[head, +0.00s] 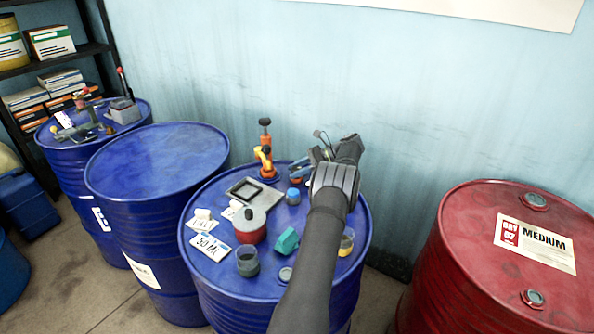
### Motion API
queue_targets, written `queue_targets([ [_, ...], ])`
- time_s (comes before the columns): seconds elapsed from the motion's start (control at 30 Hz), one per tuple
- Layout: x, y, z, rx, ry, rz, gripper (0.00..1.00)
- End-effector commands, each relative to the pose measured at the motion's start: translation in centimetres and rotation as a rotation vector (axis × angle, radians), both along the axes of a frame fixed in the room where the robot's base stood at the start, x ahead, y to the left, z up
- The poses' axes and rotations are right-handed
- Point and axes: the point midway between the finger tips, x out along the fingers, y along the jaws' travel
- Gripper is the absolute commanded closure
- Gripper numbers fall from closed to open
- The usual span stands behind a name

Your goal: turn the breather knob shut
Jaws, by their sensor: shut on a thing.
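My gripper (324,152) is over the back right part of the middle blue drum's top (225,190), with my dark arm reaching up from the front. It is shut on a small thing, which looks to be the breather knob. The fingers and hand hide the knob, so its turn position cannot be told. A thin dark stem with a small tip shows just above the fingers. An orange pump-like fitting (266,158) with a yellow handle stands upright to the left of my gripper, apart from it.
The drum top also holds a red pot (250,231), a dark cup (247,262), a teal piece (286,241), a blue-capped jar (293,196), a cup of yellow liquid (346,243) and white labels (210,246). A red drum (480,250) stands right; the wall is close behind.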

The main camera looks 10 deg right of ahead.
Motion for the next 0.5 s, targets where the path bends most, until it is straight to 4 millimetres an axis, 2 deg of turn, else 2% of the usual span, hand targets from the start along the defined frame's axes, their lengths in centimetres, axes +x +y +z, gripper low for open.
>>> queue_targets([
  [0.5, -0.03, 0.00, -0.01, 0.001, 0.000, 0.100, 0.87],
])
